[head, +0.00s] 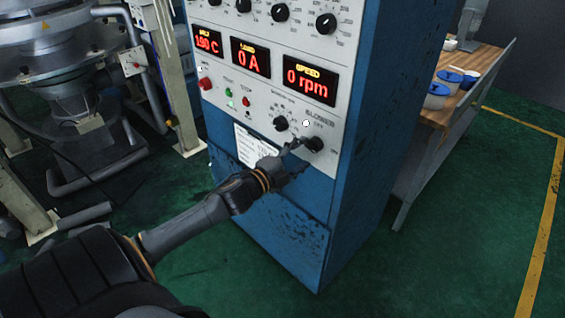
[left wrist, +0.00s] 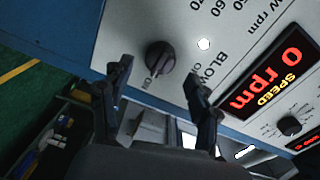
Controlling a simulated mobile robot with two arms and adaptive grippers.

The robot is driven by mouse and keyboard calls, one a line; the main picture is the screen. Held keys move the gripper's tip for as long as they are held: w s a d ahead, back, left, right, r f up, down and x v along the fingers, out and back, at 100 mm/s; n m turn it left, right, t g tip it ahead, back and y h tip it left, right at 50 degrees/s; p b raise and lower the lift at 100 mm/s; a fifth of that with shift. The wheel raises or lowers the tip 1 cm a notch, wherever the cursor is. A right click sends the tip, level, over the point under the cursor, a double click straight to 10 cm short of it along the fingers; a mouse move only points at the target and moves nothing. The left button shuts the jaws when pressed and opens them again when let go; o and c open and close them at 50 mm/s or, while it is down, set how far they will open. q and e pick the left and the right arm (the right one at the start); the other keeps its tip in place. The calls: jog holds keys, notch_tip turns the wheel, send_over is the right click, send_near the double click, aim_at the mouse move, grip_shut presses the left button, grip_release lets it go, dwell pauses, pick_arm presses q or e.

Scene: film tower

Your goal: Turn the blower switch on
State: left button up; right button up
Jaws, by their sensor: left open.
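The blower switch (head: 313,144) is a black rotary knob at the lower right of the control panel. In the left wrist view the knob (left wrist: 160,57) stands just beyond the fingers, next to the partly hidden "BLOWER" lettering. The small marks around it are too blurred to read surely. My left gripper (head: 298,157) is open and empty, close in front of the knob and slightly below it in the head view. In the left wrist view its two fingertips (left wrist: 158,79) are spread to either side, apart from the knob as far as I can tell. My right gripper is not in view.
A second black knob (head: 281,123) sits left of the blower switch. The speed display (head: 310,84) above reads 0 rpm. A wooden table (head: 478,70) with blue-lidded tubs stands to the right of the blue cabinet (head: 365,130). Metal machinery (head: 65,65) stands at left.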

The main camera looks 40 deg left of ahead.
pick_arm(q)
jog(key=s, duration=0.8)
jog(key=shift+s+a+r, duration=0.2)
jog(key=shift+s+a, duration=0.05)
jog(key=shift+a, duration=0.1)
jog(key=s+a+f+n+g+y, duration=0.2)
jog(key=a+f+n, duration=0.1)
jog(key=f, duration=0.7)
jog(key=s+a+f+n+g+y, duration=0.1)
jog(key=s+a+f+n+g, duration=0.15)
jog(key=f, duration=0.75)
jog(key=s+d+f+n+g, duration=0.15)
jog(key=s+f, duration=0.25)
jog(key=f, duration=0.5)
jog(key=s+d+f+n+g, duration=0.1)
jog(key=s+f+n+g, duration=0.2)
jog(key=f, duration=0.5)
jog(key=s+d+f+n+g, duration=0.1)
jog(key=s+d+f+g, duration=0.1)
jog(key=s+d+f, duration=0.4)
jog(key=s+d+f+n+g+h, duration=0.1)
jog(key=s+d+f, duration=0.5)
jog(key=s, duration=0.7)
jog(key=s+d+f+n+g, duration=0.2)
jog(key=s+d+f+g, duration=0.2)
jog(key=s+f, duration=0.5)
jog(key=shift+s+d+f+g, duration=0.15)
jog(key=shift+s+d+g, duration=0.2)
jog(key=shift+d, duration=0.65)
